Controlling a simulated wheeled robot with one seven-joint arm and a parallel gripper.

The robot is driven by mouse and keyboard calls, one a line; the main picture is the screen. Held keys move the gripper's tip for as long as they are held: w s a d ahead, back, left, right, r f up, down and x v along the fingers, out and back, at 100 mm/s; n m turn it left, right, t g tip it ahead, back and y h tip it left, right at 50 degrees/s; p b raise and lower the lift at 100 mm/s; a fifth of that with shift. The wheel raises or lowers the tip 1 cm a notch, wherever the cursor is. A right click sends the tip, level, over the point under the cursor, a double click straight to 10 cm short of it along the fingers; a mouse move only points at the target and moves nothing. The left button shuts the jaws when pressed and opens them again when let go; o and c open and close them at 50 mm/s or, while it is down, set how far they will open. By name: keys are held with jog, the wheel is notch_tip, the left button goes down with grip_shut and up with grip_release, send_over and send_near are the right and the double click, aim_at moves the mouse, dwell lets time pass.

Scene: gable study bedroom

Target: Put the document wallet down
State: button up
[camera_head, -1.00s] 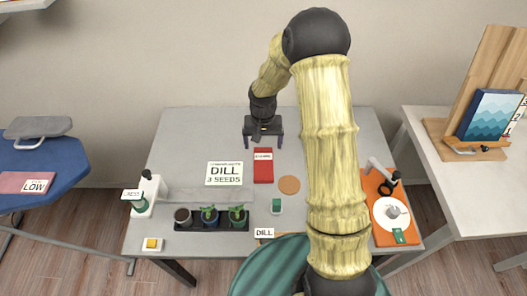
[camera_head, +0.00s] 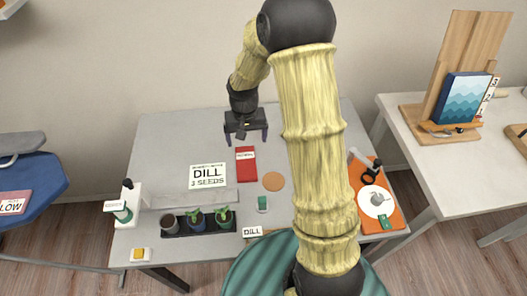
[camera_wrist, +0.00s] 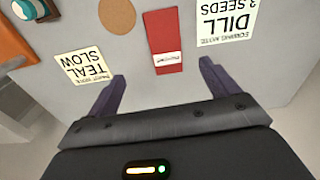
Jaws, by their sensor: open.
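A flat red item with a white label, which I take to be the document wallet (camera_head: 247,170), lies on the grey table (camera_head: 300,125). It also shows in the wrist view (camera_wrist: 163,30), flat and clear of my fingers. The small print on its label is unreadable. My gripper (camera_head: 246,138) is open and empty, just beyond the wallet's far end in the head view. In the wrist view my two dark purple fingers (camera_wrist: 163,76) stand wide apart, with bare table between them.
A DILL 3 SEEDS card (camera_head: 208,175) lies left of the wallet, a round cork-coloured disc (camera_head: 273,181) to its right. A tray of pots (camera_head: 198,222) stands in front. An orange mat (camera_head: 392,216) is at right. The wrist view shows a TEAL SLOW card (camera_wrist: 86,66).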

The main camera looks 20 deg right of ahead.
jog(key=s+d+r+n+t, duration=0.1)
jog(key=s+r, duration=0.3)
jog(key=s, duration=0.4)
jog(key=s+d+r+t, duration=0.1)
jog(key=s+r, duration=0.4)
jog(key=s, duration=0.3)
jog(key=shift+s+r+n, duration=0.2)
jog(key=shift+s+n, duration=0.1)
jog(key=shift+n, duration=0.1)
jog(key=shift+o, duration=0.4)
jog(key=shift+w, duration=0.1)
jog(key=w+a+f+m+g+p, duration=0.1)
jog(key=w+f+p, duration=0.1)
jog(key=w, duration=0.7)
jog(key=w+a+f+m+g+p, duration=0.1)
jog(key=w+f, duration=0.4)
jog(key=w, duration=0.5)
jog(key=shift+a+f+p, duration=0.15)
jog(key=shift+a+p, duration=0.1)
jog(key=shift+p, duration=0.55)
